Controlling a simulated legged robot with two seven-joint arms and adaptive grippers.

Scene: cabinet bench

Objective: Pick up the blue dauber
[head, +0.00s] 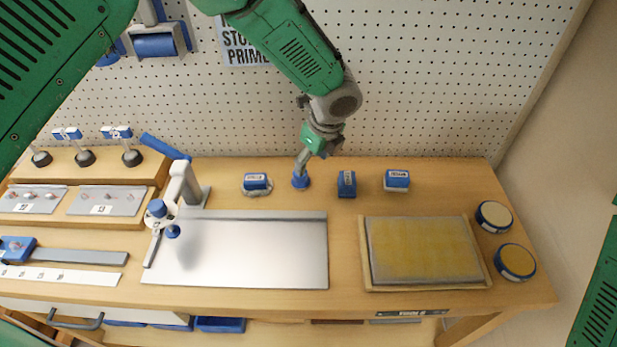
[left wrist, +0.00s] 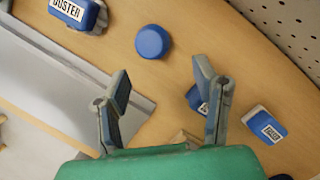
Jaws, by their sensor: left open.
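The blue dauber (head: 300,182) is a small round blue piece standing on the bench near the pegboard. In the left wrist view it is a blue disc (left wrist: 153,42), seen from above, in clear sight beyond the fingertips. My left gripper (head: 302,163) hangs down from above, just over the dauber in the head view. In the left wrist view its two grey fingers (left wrist: 162,78) are spread apart with nothing between them. My right gripper is not in view.
A blue duster (head: 257,182) lies left of the dauber; blue labelled blocks (head: 346,184) (head: 397,180) stand to the right. A metal plate (head: 250,260) and a grey post (head: 185,185) are in front and left. A framed yellow pad (head: 424,250) and round tins (head: 494,216) are at right.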

